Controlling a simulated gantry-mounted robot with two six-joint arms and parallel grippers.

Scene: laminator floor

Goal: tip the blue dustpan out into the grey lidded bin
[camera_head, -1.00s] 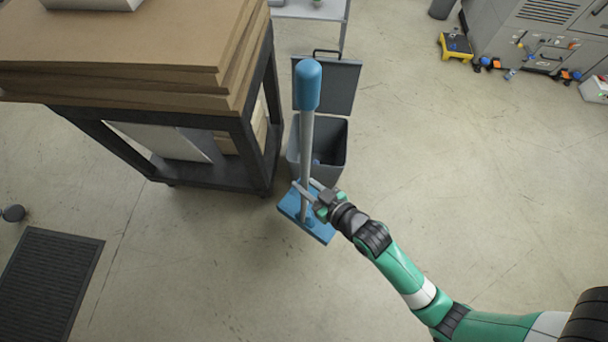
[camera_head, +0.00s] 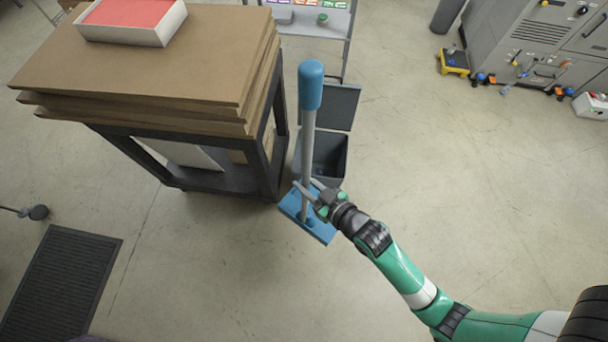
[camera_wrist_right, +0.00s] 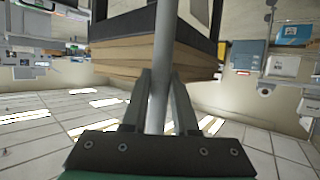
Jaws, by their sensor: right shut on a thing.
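The blue dustpan (camera_head: 320,232) has a flat blue pan at the foot of a long grey pole with a blue grip (camera_head: 311,88) on top. My right gripper (camera_head: 306,186) is shut on the pole, low down near the pan. In the right wrist view the grey pole (camera_wrist_right: 162,50) runs up between the two fingers. The grey lidded bin (camera_head: 333,174) stands just beyond the pan, its lid (camera_head: 341,107) raised at the back and its mouth open. The pole and gripper hide part of it. I cannot see whether anything lies on the pan. My left gripper is not in view.
A dark-framed cart (camera_head: 235,180) stacked with brown boards (camera_head: 150,60) stands close left of the bin. A white box with a red top (camera_head: 135,18) sits on it. A dark floor mat (camera_head: 60,285) lies at lower left.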

